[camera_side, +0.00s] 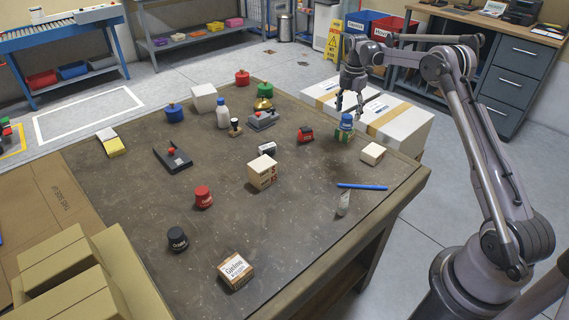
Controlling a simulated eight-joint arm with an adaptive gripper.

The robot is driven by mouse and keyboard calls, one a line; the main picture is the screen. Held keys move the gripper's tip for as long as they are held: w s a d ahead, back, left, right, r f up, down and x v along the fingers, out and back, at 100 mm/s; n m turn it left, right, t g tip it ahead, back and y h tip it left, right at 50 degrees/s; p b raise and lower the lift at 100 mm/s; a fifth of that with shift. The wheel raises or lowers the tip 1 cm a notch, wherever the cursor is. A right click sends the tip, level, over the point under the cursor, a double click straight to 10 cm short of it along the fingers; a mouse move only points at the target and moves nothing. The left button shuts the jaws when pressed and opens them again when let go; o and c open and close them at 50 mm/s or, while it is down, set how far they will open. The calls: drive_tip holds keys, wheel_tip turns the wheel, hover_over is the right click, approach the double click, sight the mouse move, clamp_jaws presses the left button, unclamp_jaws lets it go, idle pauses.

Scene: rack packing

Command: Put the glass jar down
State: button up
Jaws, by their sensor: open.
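The glass jar (344,133) appears to be the small clear container with a blue lid near the table's right edge. It stands upright on the brown table (150,225). My gripper (349,104) is open just above the lid, with its fingers pointing down. I see nothing held between the fingers. Whether a fingertip touches the lid is too small to tell.
A cream block (372,153) sits right of the jar and a red item (305,134) to its left. A blue pen (362,187) and a small tube (343,203) lie in front. White cartons (400,125) stand behind the table's right edge.

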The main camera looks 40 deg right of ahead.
sight(347, 117)
wheel_tip(347, 117, up, 7)
drive_tip(key=s+a+r+m+t, duration=0.2)
drive_tip(key=s+a+r+m, duration=0.35)
drive_tip(key=a, duration=0.45)
drive_tip(key=s+a+r+m+t, duration=0.1)
drive_tip(key=s+a+r+m, duration=0.4)
drive_tip(key=a, duration=0.5)
drive_tip(key=s+a+f+m+t, duration=0.2)
drive_tip(key=s+a+f+m, duration=0.1)
drive_tip(key=s+a, duration=0.2)
drive_tip(key=s+a+f+m+t, duration=0.2)
drive_tip(key=s+a, duration=0.4)
drive_tip(key=s, duration=0.4)
drive_tip(key=shift+s+a+f+m, duration=0.2)
drive_tip(key=shift+f+m, duration=0.5)
drive_tip(key=shift+m, duration=0.55)
